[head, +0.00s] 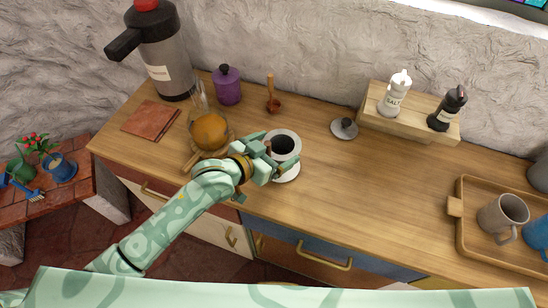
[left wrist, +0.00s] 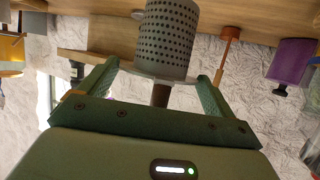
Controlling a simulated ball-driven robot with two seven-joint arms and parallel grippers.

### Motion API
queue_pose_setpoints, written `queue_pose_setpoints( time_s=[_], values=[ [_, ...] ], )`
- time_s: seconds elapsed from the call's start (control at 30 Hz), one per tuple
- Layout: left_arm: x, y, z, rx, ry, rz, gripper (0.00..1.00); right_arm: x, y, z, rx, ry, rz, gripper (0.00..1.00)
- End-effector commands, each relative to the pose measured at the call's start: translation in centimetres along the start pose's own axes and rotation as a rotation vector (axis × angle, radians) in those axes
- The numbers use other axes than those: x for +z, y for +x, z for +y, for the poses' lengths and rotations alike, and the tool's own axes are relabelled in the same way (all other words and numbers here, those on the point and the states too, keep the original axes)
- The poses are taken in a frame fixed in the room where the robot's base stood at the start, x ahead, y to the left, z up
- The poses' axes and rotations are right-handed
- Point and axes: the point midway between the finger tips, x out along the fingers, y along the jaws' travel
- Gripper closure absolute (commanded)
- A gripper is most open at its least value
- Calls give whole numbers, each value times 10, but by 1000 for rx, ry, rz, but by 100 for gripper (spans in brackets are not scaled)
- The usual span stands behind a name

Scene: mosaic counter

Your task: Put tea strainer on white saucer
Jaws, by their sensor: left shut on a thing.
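The tea strainer is a grey perforated cylinder (left wrist: 170,42) with a pale flange, and in the head view its wide pale rim (head: 296,136) rings a dark opening. My left gripper (head: 268,150) is shut on it; in the left wrist view the two green fingers flank the flange, and a dark stub, apparently its handle, points toward the palm. The strainer looks upright. The white saucer (head: 290,175) is on the counter directly below and slightly nearer me, partly hidden by the strainer and gripper. I cannot tell whether the strainer touches it. My right gripper is not in view.
An amber round pot (head: 210,131) stands left of my gripper. A purple canister (head: 227,86), a wooden scoop (head: 273,105) and a small knobbed lid (head: 345,128) are behind. A wooden tray (head: 468,235) with mugs is at right. The counter between saucer and tray is clear.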

Motion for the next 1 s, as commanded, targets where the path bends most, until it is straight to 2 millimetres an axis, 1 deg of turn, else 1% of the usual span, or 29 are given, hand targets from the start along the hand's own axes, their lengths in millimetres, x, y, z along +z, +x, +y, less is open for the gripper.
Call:
queue_pose_setpoints(
  time_s=[0.03,0.13,0.23,0.4,0.67,0.77,0.8,0.83,1.0],
  values=[
    [5,6,-3,1,0,0,49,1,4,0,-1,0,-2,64],
    [7,10,-6,1,0,2,49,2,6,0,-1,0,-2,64],
    [13,17,-10,0,0,1,49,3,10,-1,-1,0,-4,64],
    [39,27,-9,1,-1,-1,49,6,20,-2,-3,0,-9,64],
    [38,26,-9,0,0,2,49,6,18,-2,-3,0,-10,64],
    [41,28,-9,0,0,1,49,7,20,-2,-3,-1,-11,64],
    [41,28,-9,0,1,0,1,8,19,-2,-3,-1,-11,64],
    [41,27,-9,0,1,0,0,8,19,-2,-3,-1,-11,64],
    [41,27,-9,0,1,1,0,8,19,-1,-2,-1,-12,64]
  ],
)
